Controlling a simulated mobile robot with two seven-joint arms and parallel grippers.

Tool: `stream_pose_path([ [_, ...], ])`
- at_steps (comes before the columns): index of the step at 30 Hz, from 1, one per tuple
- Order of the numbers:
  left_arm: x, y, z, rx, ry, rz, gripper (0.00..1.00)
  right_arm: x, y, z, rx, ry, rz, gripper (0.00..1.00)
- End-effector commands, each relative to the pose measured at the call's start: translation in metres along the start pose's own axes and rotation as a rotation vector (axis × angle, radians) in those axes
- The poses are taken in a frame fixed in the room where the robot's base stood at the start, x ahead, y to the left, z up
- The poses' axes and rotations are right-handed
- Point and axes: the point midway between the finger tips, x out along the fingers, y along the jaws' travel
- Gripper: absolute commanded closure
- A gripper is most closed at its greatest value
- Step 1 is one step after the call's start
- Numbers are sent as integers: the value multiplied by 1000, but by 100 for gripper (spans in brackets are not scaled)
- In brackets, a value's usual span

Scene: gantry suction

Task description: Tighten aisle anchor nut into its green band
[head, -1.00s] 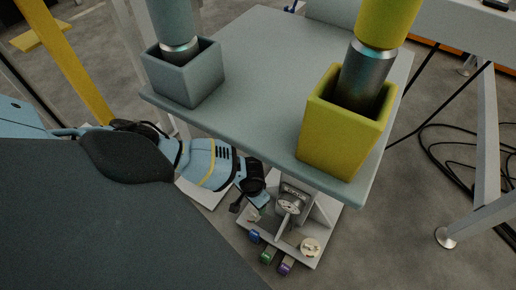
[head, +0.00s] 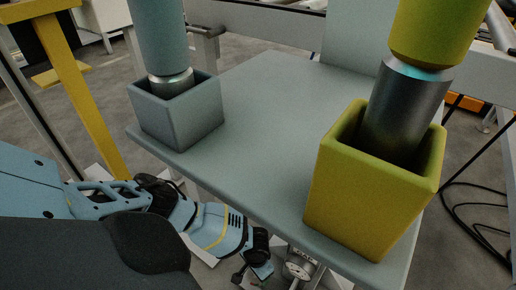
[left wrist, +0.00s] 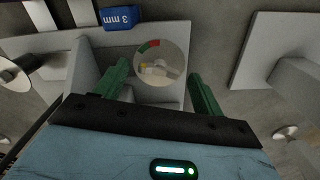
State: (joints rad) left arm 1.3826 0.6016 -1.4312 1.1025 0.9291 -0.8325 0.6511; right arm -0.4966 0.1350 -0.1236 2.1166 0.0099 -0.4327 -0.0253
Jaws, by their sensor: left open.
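My left gripper (left wrist: 160,82) is open, with green fingers apart on either side of a round pale dial (left wrist: 172,54). The dial has a green band and a red band along its upper left rim and a small pale pointer. I cannot tell its depth from the fingertips. A silver round part (left wrist: 12,76) at the left edge may be the anchor nut, but I cannot be sure. In the head view my left gripper (head: 258,268) hangs beside a metal fitting (head: 299,266) at the bottom edge, partly hidden under the tabletop. My right gripper is not in view.
The grey tabletop (head: 262,125) overhangs the fitting. A grey box (head: 182,118) and a yellow box (head: 360,200) on it hold thick cylinders. A light plate (left wrist: 250,45) stands at right.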

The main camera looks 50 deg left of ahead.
Motion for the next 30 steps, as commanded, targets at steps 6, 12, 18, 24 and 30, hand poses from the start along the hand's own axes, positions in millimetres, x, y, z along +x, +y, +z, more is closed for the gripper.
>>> stream_pose_path([
  [6,3,0,0,0,1,0,31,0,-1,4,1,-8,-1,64],
  [12,2,0,0,0,1,0,41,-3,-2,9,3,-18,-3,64],
  [18,3,0,0,0,0,0,68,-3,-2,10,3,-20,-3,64],
  [24,2,1,0,4,1,1,76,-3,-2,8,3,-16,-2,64],
  [30,1,4,-3,44,8,4,76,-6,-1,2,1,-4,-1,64],
])
